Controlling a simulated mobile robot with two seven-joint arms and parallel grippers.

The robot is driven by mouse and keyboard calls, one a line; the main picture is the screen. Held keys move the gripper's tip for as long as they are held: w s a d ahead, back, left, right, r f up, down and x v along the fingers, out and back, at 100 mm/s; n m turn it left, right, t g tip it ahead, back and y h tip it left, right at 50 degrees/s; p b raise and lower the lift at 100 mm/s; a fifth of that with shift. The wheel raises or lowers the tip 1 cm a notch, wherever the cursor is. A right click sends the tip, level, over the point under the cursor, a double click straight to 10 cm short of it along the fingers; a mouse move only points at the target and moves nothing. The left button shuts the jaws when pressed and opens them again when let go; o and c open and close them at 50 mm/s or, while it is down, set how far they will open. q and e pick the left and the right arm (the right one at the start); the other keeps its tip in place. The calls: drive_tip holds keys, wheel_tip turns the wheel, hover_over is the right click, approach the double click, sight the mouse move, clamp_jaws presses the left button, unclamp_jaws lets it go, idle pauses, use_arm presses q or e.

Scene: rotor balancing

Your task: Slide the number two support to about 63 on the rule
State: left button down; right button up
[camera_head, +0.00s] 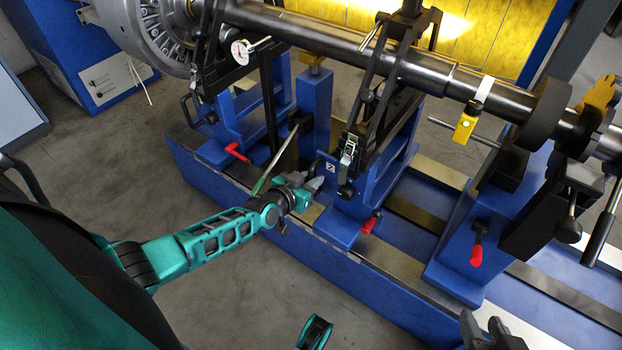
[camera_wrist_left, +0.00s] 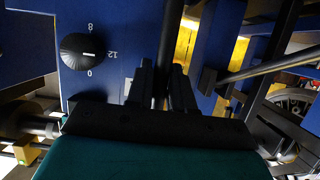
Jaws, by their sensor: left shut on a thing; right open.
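The number two support (camera_head: 345,210) is a blue pedestal with a "2" label, standing on the blue machine bed under the long steel shaft. A red lever (camera_head: 370,222) sticks out at its foot. My left gripper (camera_head: 314,185) is at the support's left front side, below the label. In the left wrist view its fingers (camera_wrist_left: 163,90) are shut on a dark upright bar (camera_wrist_left: 170,45). A black knob (camera_wrist_left: 82,55) marked 0, 8 and 12 is on the blue face beside it. My right gripper (camera_head: 483,325) is open and empty at the bottom edge. No rule figures are readable.
Another blue support (camera_head: 220,150) with a red lever stands to the left, and one (camera_head: 465,240) to the right. A green-handled rod (camera_head: 275,165) leans close to my left gripper. The steel shaft (camera_head: 330,40) crosses above. The bed (camera_head: 350,275) has bare stretch between supports.

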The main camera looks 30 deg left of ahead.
use_arm(q)
drive_tip(key=shift+d, duration=0.5)
drive_tip(key=shift+s+d+p, duration=0.1)
drive_tip(key=shift+d+p, duration=0.2)
drive_tip(key=shift+d, duration=0.45)
drive_tip(key=shift+d+p, duration=0.4)
drive_tip(key=shift+d, duration=0.1)
idle(0.5)
drive_tip(key=c, duration=1.2)
unclamp_jaws()
drive_tip(key=o, duration=0.4)
drive_tip(key=shift+a, duration=0.15)
drive_tip(key=shift+o, duration=0.2)
drive_tip(key=shift+a, duration=0.1)
drive_tip(key=s+p, duration=0.3)
drive_tip(key=s, duration=0.4)
drive_tip(key=shift+a, duration=0.35)
